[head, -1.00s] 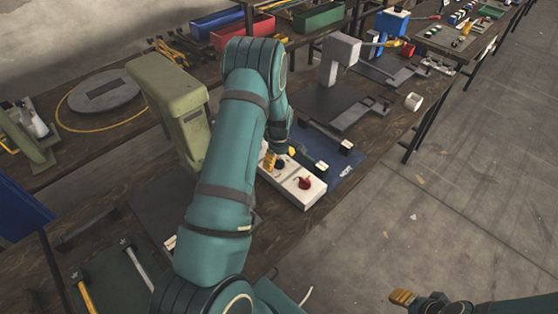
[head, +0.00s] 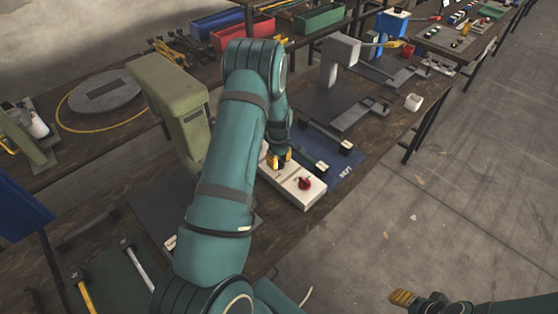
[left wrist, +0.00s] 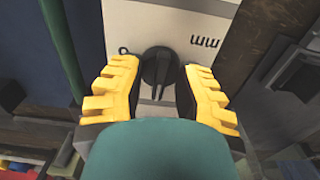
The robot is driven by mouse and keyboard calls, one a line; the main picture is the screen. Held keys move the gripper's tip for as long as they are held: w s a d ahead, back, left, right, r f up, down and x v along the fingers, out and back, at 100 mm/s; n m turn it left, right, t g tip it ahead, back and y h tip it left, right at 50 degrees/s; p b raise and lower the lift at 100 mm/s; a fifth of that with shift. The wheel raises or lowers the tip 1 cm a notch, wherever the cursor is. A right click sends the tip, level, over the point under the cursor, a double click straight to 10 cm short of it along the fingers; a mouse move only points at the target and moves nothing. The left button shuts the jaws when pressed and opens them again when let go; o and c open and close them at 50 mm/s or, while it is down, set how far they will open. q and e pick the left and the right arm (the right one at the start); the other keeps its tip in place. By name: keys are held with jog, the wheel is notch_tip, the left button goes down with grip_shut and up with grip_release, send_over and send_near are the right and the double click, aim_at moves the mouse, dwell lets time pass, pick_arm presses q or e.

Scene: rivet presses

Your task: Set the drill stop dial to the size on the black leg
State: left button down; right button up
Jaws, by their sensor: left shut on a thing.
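A white control panel (head: 299,190) lies on the near bench, with a red knob (head: 306,183) at its near end. In the left wrist view, a black dial knob (left wrist: 159,66) with a raised bar stands on the pale panel face, with partly legible dark markings beside it. My left gripper (head: 281,160) is at the panel's far part. I cannot make out which piece is the black leg, nor the size.
A blue mat (head: 351,171) with small black-and-white blocks (head: 346,146) lies beside the panel. A green press (head: 175,95) and a grey press (head: 341,50) stand on the bench. A white cup (head: 413,103) is near its edge. The floor at right is clear.

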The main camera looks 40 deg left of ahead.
pick_arm(q)
jog(key=shift+s+f+m, duration=0.1)
jog(key=shift+f+m, duration=0.05)
jog(key=shift+m, duration=0.15)
jog(key=m+b, duration=0.2)
jog(key=m, duration=0.2)
jog(key=shift+d+f+b, duration=0.1)
jog(key=shift+b, duration=0.2)
jog(key=m+b, duration=0.1)
jog(key=m, duration=0.1)
jog(key=shift+m, duration=0.3)
jog(key=shift+s+m+b, duration=0.1)
jog(key=shift+m+b, duration=0.25)
jog(key=shift+m, duration=0.85)
jog(key=c, duration=0.6)
grip_release()
jog(key=shift+o, duration=0.9)
